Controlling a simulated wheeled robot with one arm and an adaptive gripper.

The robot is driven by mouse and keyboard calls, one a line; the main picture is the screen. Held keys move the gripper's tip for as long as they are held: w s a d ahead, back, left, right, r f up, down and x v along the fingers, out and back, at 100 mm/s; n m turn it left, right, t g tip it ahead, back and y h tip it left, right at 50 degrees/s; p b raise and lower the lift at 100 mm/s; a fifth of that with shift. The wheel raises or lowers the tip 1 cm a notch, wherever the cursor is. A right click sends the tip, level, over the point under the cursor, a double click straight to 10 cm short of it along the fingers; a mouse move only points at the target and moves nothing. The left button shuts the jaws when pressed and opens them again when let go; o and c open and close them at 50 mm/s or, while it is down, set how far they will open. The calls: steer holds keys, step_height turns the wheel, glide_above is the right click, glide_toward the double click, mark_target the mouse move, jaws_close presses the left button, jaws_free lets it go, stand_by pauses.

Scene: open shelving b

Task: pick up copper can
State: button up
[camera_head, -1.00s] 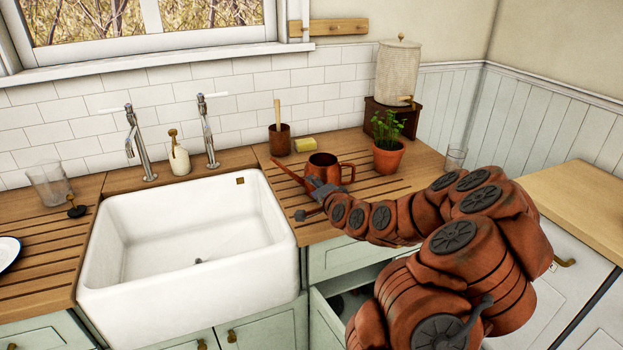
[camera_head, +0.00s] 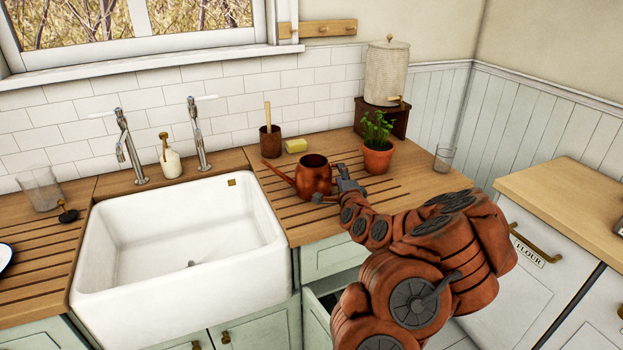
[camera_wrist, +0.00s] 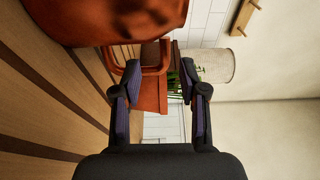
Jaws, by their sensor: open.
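The copper can (camera_head: 313,178) is a watering can with a long spout pointing left. It stands upright on the wooden counter, right of the sink. My gripper (camera_head: 346,183) is open at the can's right, on its handle side. In the wrist view, the can's body (camera_wrist: 105,18) fills the upper left, and its looped handle (camera_wrist: 158,62) shows ahead, near the gap between the fingers of my open gripper (camera_wrist: 160,78). I cannot tell whether a finger touches the handle.
A potted plant (camera_head: 377,150) stands behind and right of the can. A brown cup with a brush (camera_head: 270,142) and a yellow sponge (camera_head: 296,146) are behind it. A glass (camera_head: 443,158) stands to the right. The white sink (camera_head: 185,245) is left.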

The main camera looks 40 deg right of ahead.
steer(key=shift+r+p+x, duration=0.15)
steer(key=shift+p+x, duration=0.55)
steer(key=shift+x, duration=0.6)
steer(key=shift+r+p+x, duration=0.15)
steer(key=shift+p+x, duration=0.5)
steer(key=shift+x, duration=0.6)
steer(key=shift+a, duration=0.1)
jaws_close()
